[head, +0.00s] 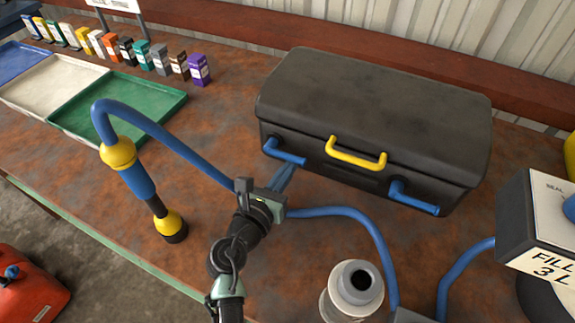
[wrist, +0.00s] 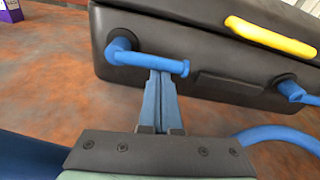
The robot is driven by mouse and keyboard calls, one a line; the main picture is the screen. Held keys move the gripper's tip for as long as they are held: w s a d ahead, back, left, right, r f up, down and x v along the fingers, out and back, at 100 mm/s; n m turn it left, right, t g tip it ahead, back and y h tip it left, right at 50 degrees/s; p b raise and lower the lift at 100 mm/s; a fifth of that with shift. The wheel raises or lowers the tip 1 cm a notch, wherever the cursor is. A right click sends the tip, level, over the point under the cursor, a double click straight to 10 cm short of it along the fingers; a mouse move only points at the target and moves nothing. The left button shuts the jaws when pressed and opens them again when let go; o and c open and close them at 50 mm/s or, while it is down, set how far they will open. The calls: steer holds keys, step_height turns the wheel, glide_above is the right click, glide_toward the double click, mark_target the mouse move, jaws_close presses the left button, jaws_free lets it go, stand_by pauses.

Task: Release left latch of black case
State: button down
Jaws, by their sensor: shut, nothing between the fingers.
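The black case (head: 375,115) stands shut on the rusty brown workbench, with a yellow handle (head: 356,153) on its front. Its left latch (head: 284,152) is a blue bar lying roughly level across the front; it also shows in the wrist view (wrist: 150,59). The right latch (head: 414,197) is a similar blue bar. My gripper (head: 286,171) is in front of the left latch, and its blue fingers are together. In the wrist view the fingertips (wrist: 160,75) reach just under the latch bar, close to its right part. I cannot tell whether they touch it.
A blue hose (head: 180,150) with a yellow and black nozzle loops across the bench behind my arm. Trays (head: 125,105) and several small boxes (head: 199,70) stand at the left. A silver canister (head: 352,295) and a "FILL 3 L" unit (head: 535,235) stand in front at the right.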

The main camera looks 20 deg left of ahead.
steer(key=shift+r, duration=0.25)
step_height(320, 180, up, 2)
steer(key=n+p, duration=0.2)
steer(key=p, duration=0.3)
steer(key=shift+n+h, duration=0.3)
steer(key=shift+n, duration=0.1)
steer(key=r+n+p, duration=0.1)
steer(key=n+p, duration=0.1)
steer(key=p, duration=0.1)
steer(key=r+n+h+p, duration=0.1)
steer(key=n+p, duration=0.1)
steer(key=shift+a+p, duration=0.2)
steer(key=shift+p, duration=0.2)
steer(key=n+p, duration=0.1)
steer(key=a+r+n+p, duration=0.1)
steer(key=n+p, duration=0.2)
steer(key=shift+a+r+t, duration=0.2)
steer(key=shift+r+t, duration=0.05)
steer(key=shift+t, duration=0.15)
steer(key=shift+a+r+p, duration=0.35)
steer(key=shift+a+p, duration=0.4)
steer(key=shift+a, duration=0.2)
step_height(320, 180, up, 10)
steer(key=p, duration=0.3)
steer(key=shift+h, duration=0.3)
